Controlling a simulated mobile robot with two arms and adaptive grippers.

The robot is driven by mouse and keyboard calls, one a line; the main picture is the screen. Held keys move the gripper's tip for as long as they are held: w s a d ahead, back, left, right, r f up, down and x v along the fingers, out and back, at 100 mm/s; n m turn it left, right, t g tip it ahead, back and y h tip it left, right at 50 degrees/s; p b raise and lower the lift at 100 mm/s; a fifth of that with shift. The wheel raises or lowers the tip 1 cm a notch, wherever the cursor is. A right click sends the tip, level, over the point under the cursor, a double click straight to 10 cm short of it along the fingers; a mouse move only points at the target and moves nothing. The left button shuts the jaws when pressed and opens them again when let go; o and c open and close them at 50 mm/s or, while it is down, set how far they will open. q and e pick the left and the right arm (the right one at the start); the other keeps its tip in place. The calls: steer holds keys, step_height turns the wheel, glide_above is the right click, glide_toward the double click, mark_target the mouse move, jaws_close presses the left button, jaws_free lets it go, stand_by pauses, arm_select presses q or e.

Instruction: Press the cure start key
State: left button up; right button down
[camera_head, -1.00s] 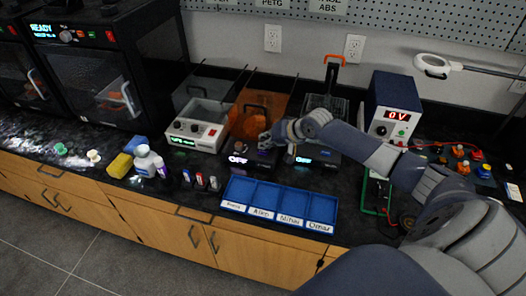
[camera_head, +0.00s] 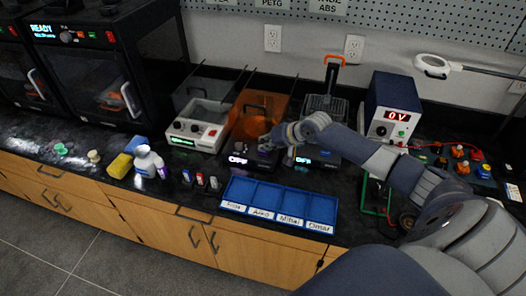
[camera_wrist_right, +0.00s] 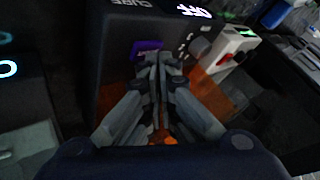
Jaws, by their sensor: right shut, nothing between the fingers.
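The cure unit (camera_head: 237,161) is a dark box with a lit OFF display, below an orange see-through hood (camera_head: 252,122). In the right wrist view the unit's dark face (camera_wrist_right: 120,30) carries the word CURE and an OFF display, both upside down. A purple key (camera_wrist_right: 147,45) sits on this face. My right gripper (camera_head: 265,145) is over the unit, at the right of its display. In the right wrist view its fingertips (camera_wrist_right: 160,58) are together and empty, close beside the purple key and partly covering it. I cannot tell whether they touch it. My left gripper is not in view.
A second dark unit (camera_head: 318,160) with an OFF display stands just right. A white device (camera_head: 199,129) with a green readout stands left. A blue labelled tray (camera_head: 261,191) lies in front. A power supply (camera_head: 393,105) and a green-framed item (camera_head: 378,200) are near my right arm.

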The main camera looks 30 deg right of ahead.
steer(key=shift+f, duration=0.2)
stand_by(0.5)
steer(key=shift+r, duration=0.1)
steer(key=shift+r+p, duration=0.5)
steer(key=shift+p, duration=0.4)
steer(key=shift+r, duration=0.1)
step_height(320, 180, up, 6)
steer(key=p, duration=0.6)
stand_by(0.3)
